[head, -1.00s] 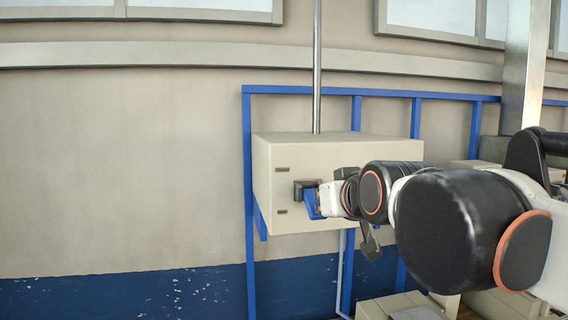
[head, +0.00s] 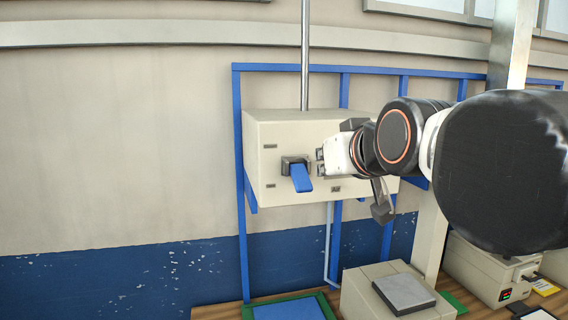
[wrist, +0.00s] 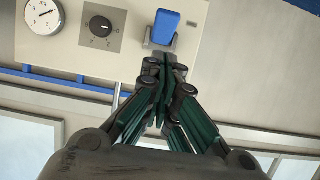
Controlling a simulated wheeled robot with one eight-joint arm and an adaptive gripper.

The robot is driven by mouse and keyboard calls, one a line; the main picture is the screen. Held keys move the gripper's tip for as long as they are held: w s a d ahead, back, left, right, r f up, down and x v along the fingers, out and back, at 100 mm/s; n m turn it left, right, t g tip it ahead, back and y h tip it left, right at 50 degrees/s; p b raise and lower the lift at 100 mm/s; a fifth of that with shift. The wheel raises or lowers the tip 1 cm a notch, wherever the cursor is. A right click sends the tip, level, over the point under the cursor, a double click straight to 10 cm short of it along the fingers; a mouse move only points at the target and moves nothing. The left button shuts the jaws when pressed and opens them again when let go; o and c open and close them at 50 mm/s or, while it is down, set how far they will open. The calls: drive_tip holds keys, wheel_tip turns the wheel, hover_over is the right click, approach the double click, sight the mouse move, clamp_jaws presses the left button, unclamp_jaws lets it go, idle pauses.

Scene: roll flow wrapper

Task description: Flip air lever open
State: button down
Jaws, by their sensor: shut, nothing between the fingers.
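The air lever is a blue handle (head: 302,179) in a dark bracket (head: 295,162) on the front of a beige box (head: 275,136). In the head view it slants downward and out from the bracket. My gripper (head: 321,162) is just right of the lever. In the wrist view the blue lever (wrist: 166,27) is just beyond the tips of my gripper (wrist: 168,66). The fingers are closed together with nothing between them. A small gap seems to separate the tips from the lever; contact is hard to tell.
A blue frame (head: 238,200) stands around the box. Below are a green-edged blue tray (head: 247,310) and a beige block (head: 358,290).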

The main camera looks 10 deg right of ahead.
drive_tip(key=v, duration=0.2)
drive_tip(key=shift+s, duration=0.4)
drive_tip(key=s+f+g+b, duration=0.2)
drive_tip(key=f+b, duration=0.6)
drive_tip(key=f, duration=1.1)
drive_tip(key=s+f+g+b, duration=0.2)
drive_tip(key=f+b, duration=0.6)
drive_tip(key=f, duration=1.1)
drive_tip(key=s+f+g+b, duration=0.3)
drive_tip(key=s+f+b, duration=0.3)
drive_tip(key=f, duration=1.3)
drive_tip(key=b, duration=0.3)
drive_tip(key=shift+a+f, duration=0.3)
drive_tip(key=shift+f, duration=0.1)
drive_tip(key=shift+s, duration=0.1)
